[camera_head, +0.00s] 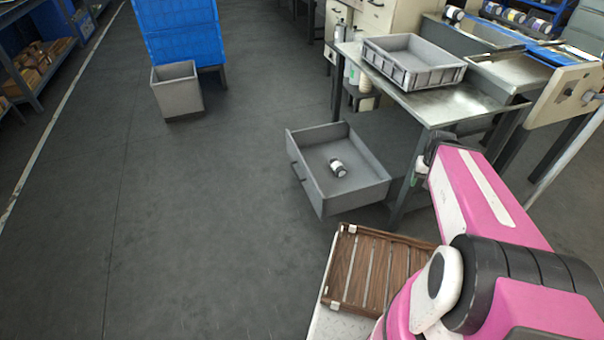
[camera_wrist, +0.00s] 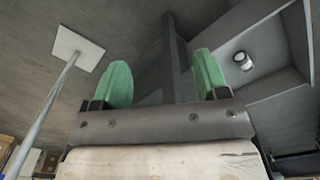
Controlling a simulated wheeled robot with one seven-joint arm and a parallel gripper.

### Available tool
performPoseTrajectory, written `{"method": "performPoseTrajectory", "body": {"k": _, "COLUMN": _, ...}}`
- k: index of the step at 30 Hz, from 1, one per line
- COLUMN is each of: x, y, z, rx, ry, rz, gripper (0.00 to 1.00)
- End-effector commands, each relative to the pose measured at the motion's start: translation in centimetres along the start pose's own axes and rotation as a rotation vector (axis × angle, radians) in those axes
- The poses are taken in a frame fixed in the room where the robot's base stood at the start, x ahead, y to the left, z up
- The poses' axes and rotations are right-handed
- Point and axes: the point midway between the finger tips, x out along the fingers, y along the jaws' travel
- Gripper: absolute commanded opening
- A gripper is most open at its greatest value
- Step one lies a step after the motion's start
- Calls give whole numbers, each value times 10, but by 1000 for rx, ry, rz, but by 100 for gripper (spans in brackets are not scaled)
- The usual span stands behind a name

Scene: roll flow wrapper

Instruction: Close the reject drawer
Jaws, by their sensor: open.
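The grey reject drawer (camera_head: 304,180) stands pulled out below the metal table in the head view, its handle side facing left. A small white and black roll (camera_head: 338,168) lies inside it. My gripper (camera_head: 419,170) is beside the table's front leg, to the right of the drawer, mostly hidden by my arm. In the wrist view my gripper (camera_wrist: 162,62) has its two green fingers apart with nothing held between them. The drawer (camera_wrist: 282,62) and the roll (camera_wrist: 243,61) show to the right of the fingers there. The handle is not clear in the wrist view.
The metal table (camera_head: 455,103) carries a grey tray (camera_head: 410,82). A grey bin (camera_head: 177,98) stands by blue crates (camera_head: 180,35) at the back left. Table legs stand near my gripper. The floor left of the drawer is clear.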

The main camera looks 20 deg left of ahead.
Motion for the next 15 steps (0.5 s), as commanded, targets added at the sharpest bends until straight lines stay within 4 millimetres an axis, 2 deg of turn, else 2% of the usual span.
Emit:
{"method": "performPoseTrajectory", "body": {"k": 1, "x": 3, "y": -3, "z": -3, "rx": -14, "ry": -6, "rz": 6, "gripper": 51}}
{"method": "performPoseTrajectory", "body": {"k": 3, "x": 9, "y": -9, "z": -8, "rx": -52, "ry": -22, "rz": 27, "gripper": 28}}
{"method": "performPoseTrajectory", "body": {"k": 6, "x": 25, "y": -24, "z": -20, "rx": -149, "ry": -61, "rz": 81, "gripper": 0}}
{"method": "performPoseTrajectory", "body": {"k": 15, "x": 82, "y": -92, "z": -55, "rx": -548, "ry": -226, "rz": 323, "gripper": 0}}
